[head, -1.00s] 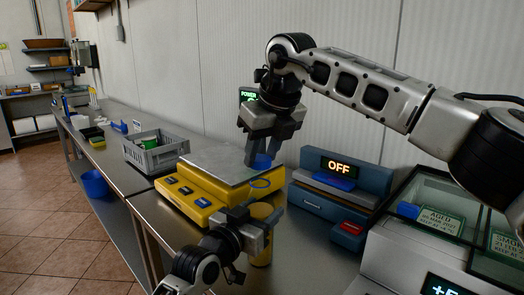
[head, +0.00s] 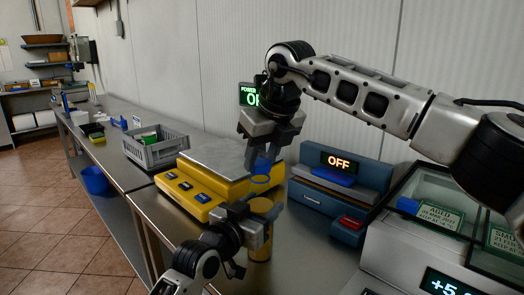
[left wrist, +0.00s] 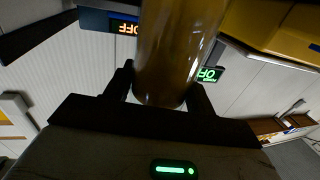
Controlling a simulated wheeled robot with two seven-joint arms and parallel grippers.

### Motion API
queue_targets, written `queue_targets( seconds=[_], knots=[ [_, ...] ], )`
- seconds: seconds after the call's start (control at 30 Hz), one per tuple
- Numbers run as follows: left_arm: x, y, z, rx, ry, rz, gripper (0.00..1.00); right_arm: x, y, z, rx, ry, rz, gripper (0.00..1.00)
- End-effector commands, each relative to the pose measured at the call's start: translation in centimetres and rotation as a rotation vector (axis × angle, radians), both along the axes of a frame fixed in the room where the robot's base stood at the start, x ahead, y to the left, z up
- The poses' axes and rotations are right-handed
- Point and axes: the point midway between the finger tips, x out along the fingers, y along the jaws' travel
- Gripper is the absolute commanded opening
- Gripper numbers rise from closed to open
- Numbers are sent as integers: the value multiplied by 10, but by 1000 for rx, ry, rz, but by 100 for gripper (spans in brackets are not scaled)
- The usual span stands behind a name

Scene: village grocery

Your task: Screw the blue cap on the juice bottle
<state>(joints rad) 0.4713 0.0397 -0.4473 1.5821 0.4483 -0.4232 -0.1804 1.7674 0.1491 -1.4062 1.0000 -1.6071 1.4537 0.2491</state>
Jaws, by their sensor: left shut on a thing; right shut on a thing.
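My right gripper (head: 263,150) is shut on the blue cap (head: 262,166), over the front right of the scale. The cap is partly hidden by the fingers. My left gripper (head: 252,222) is below it, shut on the juice bottle (head: 260,244), filled with amber-yellow juice. In the left wrist view, the amber bottle (left wrist: 175,50) stands between the fingers.
The yellow scale (head: 205,200) is close behind and left of the bottle. A blue device with an OFF display (head: 339,162) is to the right, beside a glass-topped case (head: 432,205). A grey crate (head: 160,152) stands farther left.

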Motion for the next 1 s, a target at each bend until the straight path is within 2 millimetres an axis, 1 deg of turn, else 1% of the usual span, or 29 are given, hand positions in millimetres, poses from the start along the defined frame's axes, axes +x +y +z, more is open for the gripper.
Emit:
queue_targets(
  seconds=[0.43,1.0],
  knots=[
    [0,0,-1,2,0,1,14,0,0,0,0,0,0,17],
    [0,0,-1,2,1,1,14,0,0,-12,1,1,0,17]
  ],
)
